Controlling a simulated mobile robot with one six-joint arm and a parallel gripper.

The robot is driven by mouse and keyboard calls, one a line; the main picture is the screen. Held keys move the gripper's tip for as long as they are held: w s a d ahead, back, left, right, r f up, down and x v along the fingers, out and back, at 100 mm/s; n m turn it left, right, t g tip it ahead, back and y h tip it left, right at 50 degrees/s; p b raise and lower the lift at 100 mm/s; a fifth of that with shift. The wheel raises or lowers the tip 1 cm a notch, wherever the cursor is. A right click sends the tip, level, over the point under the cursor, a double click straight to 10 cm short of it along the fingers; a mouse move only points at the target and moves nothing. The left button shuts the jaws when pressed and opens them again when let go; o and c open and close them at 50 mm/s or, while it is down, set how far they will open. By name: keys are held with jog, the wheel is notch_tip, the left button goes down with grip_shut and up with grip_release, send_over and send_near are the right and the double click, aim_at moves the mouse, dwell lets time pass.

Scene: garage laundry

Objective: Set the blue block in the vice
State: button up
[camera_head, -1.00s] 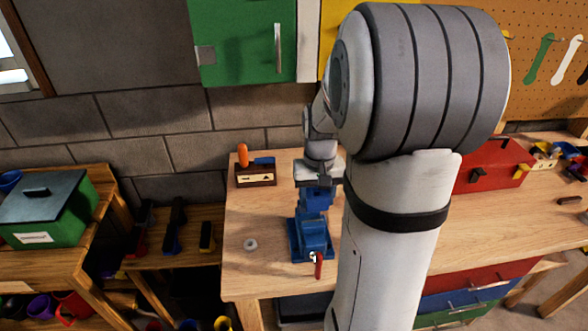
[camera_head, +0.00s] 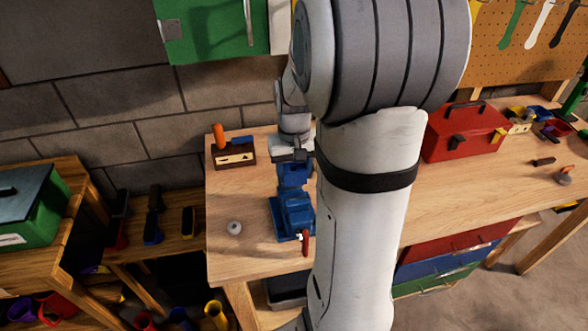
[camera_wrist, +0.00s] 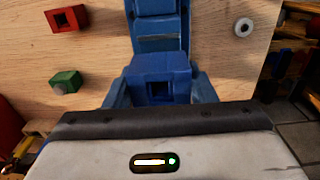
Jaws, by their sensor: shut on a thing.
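The blue vice (camera_head: 293,214) with a red handle (camera_head: 305,240) stands on the workbench's left part. My gripper (camera_head: 293,160) is just behind the vice's front body in the head view, pointing down. In the wrist view, the blue block (camera_wrist: 158,70) with a dark square hole is in front of my gripper (camera_wrist: 160,100), shut on it. Blue parts of the vice (camera_wrist: 157,20) lie beyond it. Block and vice share a colour, so I cannot tell whether they touch. The fingertips are hard to make out.
A red block (camera_wrist: 67,18) and a green block (camera_wrist: 66,82) lie beside the vice. A grey round nut (camera_head: 234,228) lies on its other side. A wooden box (camera_head: 234,154) with an orange-handled tool stands behind. A red toolbox (camera_head: 465,132) stands right.

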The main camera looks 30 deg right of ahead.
jog(key=shift+f+b, duration=3)
jog(key=shift+f, duration=1.1)
jog(key=o, duration=1.1)
jog(key=shift+c, duration=0.2)
notch_tip(320, 180, up, 8)
jog(key=shift+f, duration=0.1)
jog(key=shift+s+a, duration=0.1)
jog(key=s+a+r+n+t, duration=0.1)
jog(key=s+a+n+t, duration=0.2)
jog(key=s+a, duration=0.9)
jog(key=shift+a+r, duration=0.3)
jog(key=shift+r, duration=0.05)
